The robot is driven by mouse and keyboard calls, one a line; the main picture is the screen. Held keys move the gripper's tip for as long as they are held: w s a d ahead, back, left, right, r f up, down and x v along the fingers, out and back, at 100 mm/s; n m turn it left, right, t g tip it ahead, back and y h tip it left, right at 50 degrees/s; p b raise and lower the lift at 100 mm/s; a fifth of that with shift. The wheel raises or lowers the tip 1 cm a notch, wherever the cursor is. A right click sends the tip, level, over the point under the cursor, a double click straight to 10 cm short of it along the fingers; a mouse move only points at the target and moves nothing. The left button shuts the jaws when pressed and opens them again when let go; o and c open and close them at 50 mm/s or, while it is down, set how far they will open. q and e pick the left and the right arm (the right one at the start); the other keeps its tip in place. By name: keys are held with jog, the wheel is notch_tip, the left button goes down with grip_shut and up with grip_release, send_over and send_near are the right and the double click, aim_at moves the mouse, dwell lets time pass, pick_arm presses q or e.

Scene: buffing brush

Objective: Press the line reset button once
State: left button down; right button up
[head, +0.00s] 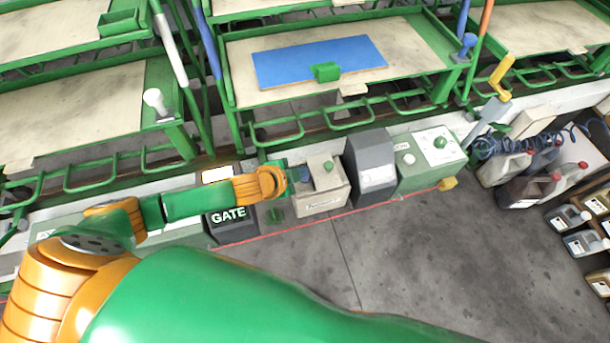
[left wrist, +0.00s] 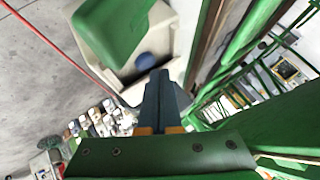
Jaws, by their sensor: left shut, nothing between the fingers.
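A beige control box (head: 322,196) stands on the ledge in the middle of the head view. It has a green knob (head: 328,165) on top and a label too small to read. The left wrist view shows the box (left wrist: 180,42), a large green part (left wrist: 112,28) close to the camera and a round blue button (left wrist: 145,61). My left gripper (head: 299,175) is shut and empty at the box's left side. Its fingertips (left wrist: 160,73) appear close beside the blue button in the picture; I cannot tell whether they touch it. My right gripper is not in view.
A dark GATE box (head: 231,226) stands left of the beige box. A dark grey box (head: 371,166) and a pale green box (head: 430,158) with a green knob and a white button stand right. Green-framed benches rise behind. Jugs (head: 505,168) stand far right.

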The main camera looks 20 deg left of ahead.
pick_arm(q)
jog(key=shift+f, duration=0.25)
jog(key=shift+f+b, duration=0.3)
jog(key=shift+f, duration=0.15)
dwell(0.5)
jog(key=shift+r, duration=0.1)
jog(key=shift+r+p, duration=0.75)
jog(key=shift+p, duration=0.3)
jog(key=shift+r, duration=0.1)
notch_tip(320, 180, up, 5)
jog(key=p, duration=0.5)
jog(key=shift+p, duration=0.35)
